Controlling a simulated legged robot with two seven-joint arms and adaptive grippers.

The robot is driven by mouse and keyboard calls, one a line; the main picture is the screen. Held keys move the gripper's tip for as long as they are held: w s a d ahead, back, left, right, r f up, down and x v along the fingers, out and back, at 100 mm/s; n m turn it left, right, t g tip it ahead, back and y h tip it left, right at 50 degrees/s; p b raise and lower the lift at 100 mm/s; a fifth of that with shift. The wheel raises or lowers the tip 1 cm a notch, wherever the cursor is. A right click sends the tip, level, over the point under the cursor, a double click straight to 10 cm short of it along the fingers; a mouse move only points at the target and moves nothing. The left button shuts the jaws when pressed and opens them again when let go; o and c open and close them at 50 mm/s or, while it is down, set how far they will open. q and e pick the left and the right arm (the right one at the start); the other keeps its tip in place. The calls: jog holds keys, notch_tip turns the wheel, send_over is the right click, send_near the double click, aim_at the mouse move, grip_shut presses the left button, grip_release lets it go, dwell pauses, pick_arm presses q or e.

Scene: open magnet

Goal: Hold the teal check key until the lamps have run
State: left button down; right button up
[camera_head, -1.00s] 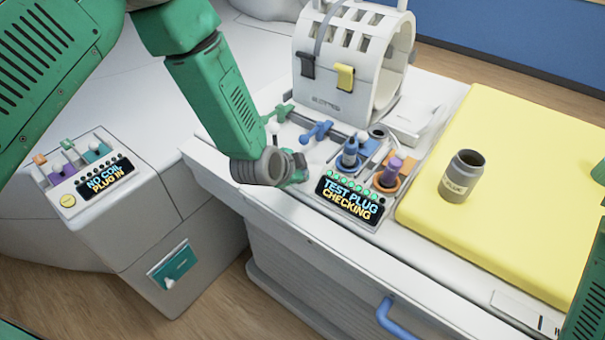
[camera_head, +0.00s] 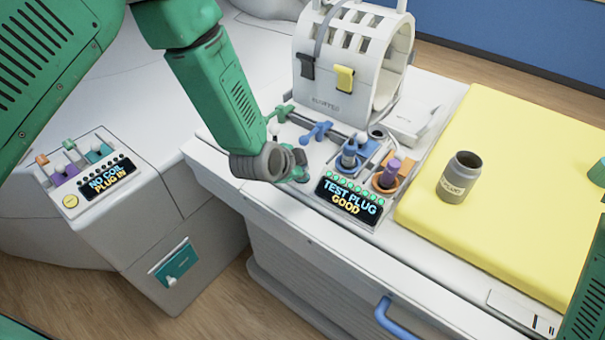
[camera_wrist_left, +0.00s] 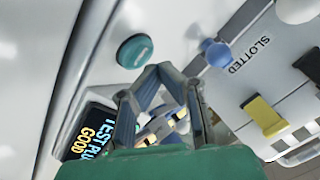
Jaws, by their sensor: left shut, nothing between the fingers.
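The teal check key (camera_wrist_left: 135,51) is a round teal button on the white console in the left wrist view. My left gripper (camera_wrist_left: 160,68) is shut and empty, its fingertips beside the key's edge in that view; I cannot tell whether they touch it. In the head view my left gripper (camera_head: 297,163) is low over the console, left of the display, and largely hides the key. The display (camera_head: 347,198) reads "TEST PLUG GOOD". The row of lamps (camera_head: 356,189) above it glows green. My right gripper is not in view.
A slotted white coil (camera_head: 345,85) stands behind. A grey jar (camera_head: 461,178) is on the yellow pad (camera_head: 510,200). A side panel (camera_head: 108,182) reads "NO COIL PLUG IN".

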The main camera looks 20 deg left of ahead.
pick_arm(q)
jog(key=shift+r+p, duration=1.95)
jog(key=shift+r, duration=0.65)
jog(key=shift+f, duration=0.1)
jog(key=s+a+f, duration=0.1)
jog(key=s, duration=0.1)
jog(key=s+f+n+g, duration=0.1)
jog(key=s+f, duration=0.1)
jog(key=s+a+f+n, duration=0.1)
jog(key=s+f, duration=0.1)
jog(key=s, duration=0.1)
jog(key=shift+a+g, duration=0.35)
jog(key=shift+g, duration=0.05)
jog(key=s+a+f+n+g+y, duration=0.1)
jog(key=s+a+f+n+g, duration=0.15)
jog(key=s, duration=0.85)
jog(key=s+a+f+n+g, duration=0.2)
jog(key=s+a+n, duration=0.2)
jog(key=s, duration=0.7)
jog(key=s+a+f+n+g+y, duration=0.1)
jog(key=s+a+f+n+g, duration=0.2)
jog(key=s, duration=0.7)
notch_tip(320, 180, down, 14)
jog(key=w+b, duration=0.2)
jog(key=b, duration=1.3)
jog(key=shift+w+d+r+t, duration=0.2)
jog(key=shift+w+d+t, duration=0.1)
jog(key=shift+d+t, duration=0.15)
